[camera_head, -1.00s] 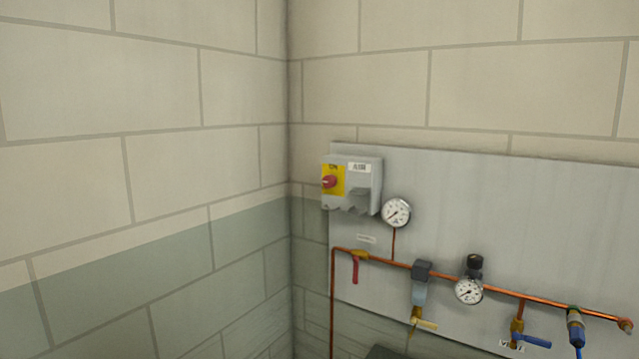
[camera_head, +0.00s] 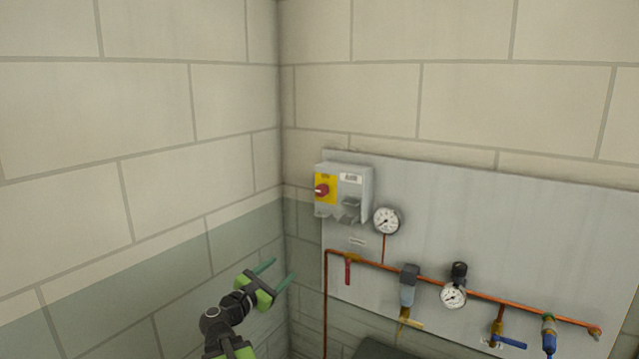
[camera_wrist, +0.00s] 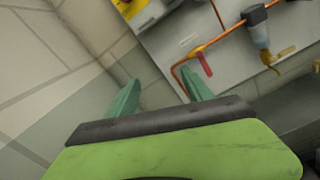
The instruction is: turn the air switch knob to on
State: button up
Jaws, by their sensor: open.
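The air switch is a grey box (camera_head: 352,190) on the wall panel. It has a yellow plate (camera_head: 326,183) on its left with a red knob (camera_head: 321,190). The knob's exact setting is too small to read. My gripper (camera_head: 279,271) is open and empty, below and left of the box and apart from it. In the wrist view, the two green fingers (camera_wrist: 160,95) are spread. Part of the switch box's yellow plate (camera_wrist: 130,6) shows at the top edge there; the red knob is not clearly visible.
A gauge (camera_head: 386,221) hangs right of the box. Below runs a copper pipe (camera_head: 440,283) with a red-handled valve (camera_head: 348,270), a second gauge (camera_head: 453,296) and blue-handled valves. The block wall on the left meets the panel wall in a corner. Space before the box is clear.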

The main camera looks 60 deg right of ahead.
aim_at(320, 194)
jog(key=s+d+r+n+t+h+p, duration=0.1)
jog(key=d+r+n+h, duration=0.1)
jog(key=r+n, duration=0.3)
jog(key=s+d+r+n+t+h+p, duration=0.1)
jog(key=s+d+r+n+h, duration=0.15)
jog(key=r, duration=0.35)
jog(key=shift+y, duration=0.25)
jog(key=p+x, duration=0.2)
jog(key=x, duration=0.3)
jog(key=p+x, duration=0.2)
jog(key=x, duration=0.4)
jog(key=p+x, duration=0.2)
jog(key=x, duration=0.4)
jog(key=shift+w+d+r, duration=0.1)
jog(key=shift+w+d, duration=0.05)
jog(key=shift+w, duration=0.15)
